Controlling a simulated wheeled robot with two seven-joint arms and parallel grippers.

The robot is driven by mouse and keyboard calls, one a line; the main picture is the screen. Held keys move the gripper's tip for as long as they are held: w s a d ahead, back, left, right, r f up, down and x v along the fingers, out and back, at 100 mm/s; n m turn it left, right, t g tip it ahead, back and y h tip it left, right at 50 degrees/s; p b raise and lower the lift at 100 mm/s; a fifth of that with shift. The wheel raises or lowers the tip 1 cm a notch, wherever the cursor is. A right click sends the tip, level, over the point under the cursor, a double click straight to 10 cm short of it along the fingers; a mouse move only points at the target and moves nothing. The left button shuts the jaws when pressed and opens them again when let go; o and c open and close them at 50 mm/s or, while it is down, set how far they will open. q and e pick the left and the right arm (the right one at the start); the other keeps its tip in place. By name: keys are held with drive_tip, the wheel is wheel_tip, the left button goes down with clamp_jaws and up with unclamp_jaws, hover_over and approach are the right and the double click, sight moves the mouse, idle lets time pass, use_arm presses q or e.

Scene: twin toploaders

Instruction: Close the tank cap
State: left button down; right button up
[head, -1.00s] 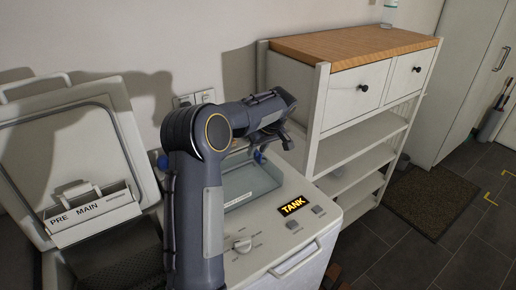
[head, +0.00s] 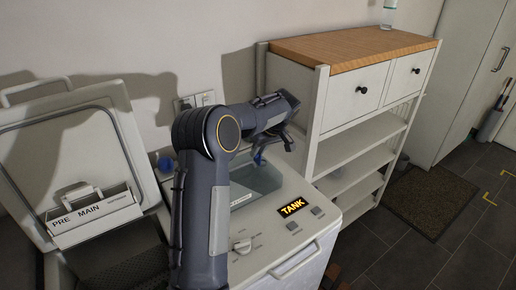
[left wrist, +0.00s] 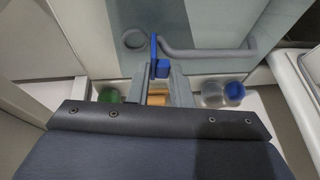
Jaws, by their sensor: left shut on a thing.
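My left gripper (head: 272,143) is over the back right corner of the right toploader (head: 318,233), whose front panel carries a lit TANK sign (head: 292,207). In the left wrist view its fingers are shut on a blue piece (left wrist: 161,68), with a blue upright strip (left wrist: 154,46) just beyond it. In the head view a blue part (head: 258,157) shows below the gripper. I cannot tell which blue part belongs to the tank cap or whether the cap is seated. My right gripper is not in view.
The left toploader's lid (head: 70,150) stands open with a PRE/MAIN drawer (head: 92,210). A white shelf unit (head: 318,108) stands close right of my gripper. The left wrist view shows a green round part (left wrist: 109,95) and a blue round part (left wrist: 235,92).

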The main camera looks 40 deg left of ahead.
use_arm(q)
drive_tip(key=w+g+p, duration=0.1)
drive_tip(key=p, duration=0.2)
drive_tip(key=w+m+g+y+p, duration=0.1)
drive_tip(key=g+p, duration=0.1)
drive_tip(key=p, duration=0.1)
drive_tip(key=shift+w+d+g+p, duration=0.2)
drive_tip(key=shift+d+g+p, duration=0.1)
drive_tip(key=shift+d+p, duration=0.1)
drive_tip(key=shift+w+d+f+g+y+p, duration=0.1)
drive_tip(key=shift+w+f+g+y+p, duration=0.4)
drive_tip(key=shift+g, duration=0.4)
drive_tip(key=c, duration=1.4)
unclamp_jaws()
drive_tip(key=shift+c, duration=0.2)
drive_tip(key=shift+r, duration=0.1)
